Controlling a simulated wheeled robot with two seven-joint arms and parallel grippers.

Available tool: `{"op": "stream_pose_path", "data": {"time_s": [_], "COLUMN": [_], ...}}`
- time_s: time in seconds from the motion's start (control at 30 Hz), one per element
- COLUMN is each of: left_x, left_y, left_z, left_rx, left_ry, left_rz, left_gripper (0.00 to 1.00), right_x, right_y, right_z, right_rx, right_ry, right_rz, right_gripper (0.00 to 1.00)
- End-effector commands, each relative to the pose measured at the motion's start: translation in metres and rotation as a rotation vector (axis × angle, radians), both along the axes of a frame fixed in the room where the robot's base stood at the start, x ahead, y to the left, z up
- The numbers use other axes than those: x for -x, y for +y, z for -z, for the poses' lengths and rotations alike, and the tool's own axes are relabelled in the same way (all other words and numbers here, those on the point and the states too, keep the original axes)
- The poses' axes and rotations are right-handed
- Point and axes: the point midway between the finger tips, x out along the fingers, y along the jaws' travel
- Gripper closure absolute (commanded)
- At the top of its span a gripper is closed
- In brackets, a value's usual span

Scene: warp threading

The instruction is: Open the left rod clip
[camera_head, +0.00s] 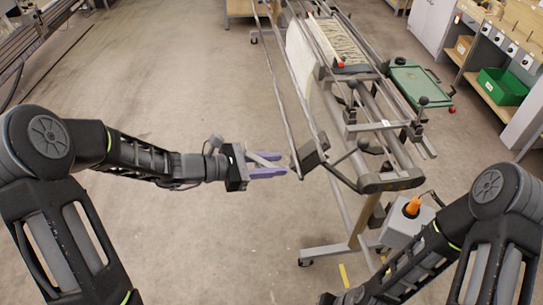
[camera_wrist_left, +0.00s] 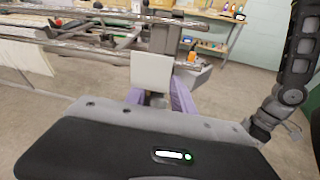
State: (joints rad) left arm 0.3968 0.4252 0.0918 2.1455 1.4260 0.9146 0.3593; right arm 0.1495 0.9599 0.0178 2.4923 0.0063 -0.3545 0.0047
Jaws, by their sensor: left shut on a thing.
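The loom frame (camera_head: 375,120) stands right of centre in the head view, with long thin rods along its left side. A dark block (camera_head: 313,155) sits at the near end of the left rod (camera_head: 283,105). My left gripper (camera_head: 284,172) has purple fingers and points right, by the rod's near end. In the left wrist view, the purple fingers (camera_wrist_left: 157,98) stand on both sides of a pale piece (camera_wrist_left: 152,72). The gripper is shut on a piece there, which looks like the left rod clip; its contact is partly hidden. My right gripper is out of view.
A green tray (camera_head: 415,82) is beside the loom's right side. A grey box with an orange item (camera_head: 413,206) stands near the loom's foot. Shelving with a green bin (camera_head: 503,86) is at the right. The floor left of the loom is clear.

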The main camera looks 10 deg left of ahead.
Motion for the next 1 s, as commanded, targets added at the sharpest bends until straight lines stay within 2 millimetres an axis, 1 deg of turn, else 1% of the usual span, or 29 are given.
{"op": "stream_pose_path", "data": {"time_s": [0.03,0.1,0.27,0.43,0.47,0.6,0.63,1.0], "left_x": [-0.0056,-0.0062,-0.0065,-0.0065,-0.0065,-0.0057,-0.0055,-0.003], "left_y": [0.0039,0.0032,0.0039,0.004,0.004,0.0033,0.0029,0.0], "left_z": [-0.0132,-0.0115,-0.0065,-0.0062,-0.0062,-0.0056,-0.0055,-0.0048], "left_rx": [-0.041,-0.08,-0.106,-0.106,-0.106,-0.104,-0.104,-0.101], "left_ry": [0.001,0.017,0.025,0.025,0.025,0.026,0.026,0.029], "left_rz": [-0.013,-0.016,-0.018,-0.018,-0.018,-0.016,-0.015,-0.006], "left_gripper": [1.0,1.0,1.0,1.0,0.69,0.57,0.56,0.56], "right_x": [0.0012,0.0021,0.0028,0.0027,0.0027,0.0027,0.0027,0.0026], "right_y": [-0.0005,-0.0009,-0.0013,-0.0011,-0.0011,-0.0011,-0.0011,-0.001], "right_z": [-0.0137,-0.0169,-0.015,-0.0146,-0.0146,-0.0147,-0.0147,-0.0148], "right_rx": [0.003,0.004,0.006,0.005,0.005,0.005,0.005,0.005], "right_ry": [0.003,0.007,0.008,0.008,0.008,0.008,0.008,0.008], "right_rz": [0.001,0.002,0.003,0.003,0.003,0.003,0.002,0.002], "right_gripper": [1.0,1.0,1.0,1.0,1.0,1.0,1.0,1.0]}}
